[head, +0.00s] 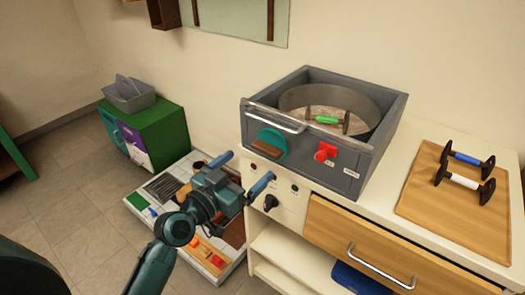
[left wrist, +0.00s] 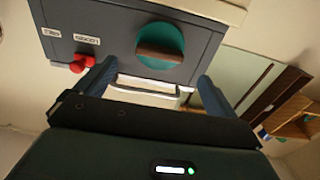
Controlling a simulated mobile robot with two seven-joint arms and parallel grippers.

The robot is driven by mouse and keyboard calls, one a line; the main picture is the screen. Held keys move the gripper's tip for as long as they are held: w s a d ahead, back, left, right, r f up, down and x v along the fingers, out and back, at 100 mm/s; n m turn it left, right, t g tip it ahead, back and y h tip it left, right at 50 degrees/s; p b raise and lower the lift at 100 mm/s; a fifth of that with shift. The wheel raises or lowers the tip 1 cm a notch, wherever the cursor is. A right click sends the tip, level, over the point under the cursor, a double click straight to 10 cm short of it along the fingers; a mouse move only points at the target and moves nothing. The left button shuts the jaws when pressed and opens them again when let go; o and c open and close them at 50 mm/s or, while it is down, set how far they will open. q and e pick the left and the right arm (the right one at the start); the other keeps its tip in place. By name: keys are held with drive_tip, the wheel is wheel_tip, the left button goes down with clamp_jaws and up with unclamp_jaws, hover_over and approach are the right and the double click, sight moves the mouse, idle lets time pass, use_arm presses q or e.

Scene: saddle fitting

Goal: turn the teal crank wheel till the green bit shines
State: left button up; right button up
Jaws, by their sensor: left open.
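The teal crank wheel (head: 274,138) is on the front of a grey box, with a brown bar (head: 266,151) across it. It also shows in the left wrist view (left wrist: 172,38), with its brown bar (left wrist: 160,53). My left gripper (head: 243,172) is open and empty, in front of and a little below the wheel, apart from it. In the left wrist view its two blue fingers (left wrist: 155,82) stand wide apart with the wheel beyond them. A green grip (head: 326,119) lies inside the box; I cannot tell any shining green part on it. My right gripper is out of view.
The grey box (head: 392,120) has a metal bar (head: 276,117) along its front and a red knob (head: 325,151) right of the wheel. A black knob (head: 271,202) is on the cabinet below. A wooden board (head: 420,205) with two handles lies at right. A green cabinet (head: 172,128) stands left.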

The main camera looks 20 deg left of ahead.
sight(263, 152)
use_arm(q)
drive_tip(key=x, duration=0.7)
drive_tip(key=shift+f, duration=0.1)
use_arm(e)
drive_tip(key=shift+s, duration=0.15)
use_arm(q)
drive_tip(key=shift+c, duration=0.5)
drive_tip(key=c, duration=0.9)
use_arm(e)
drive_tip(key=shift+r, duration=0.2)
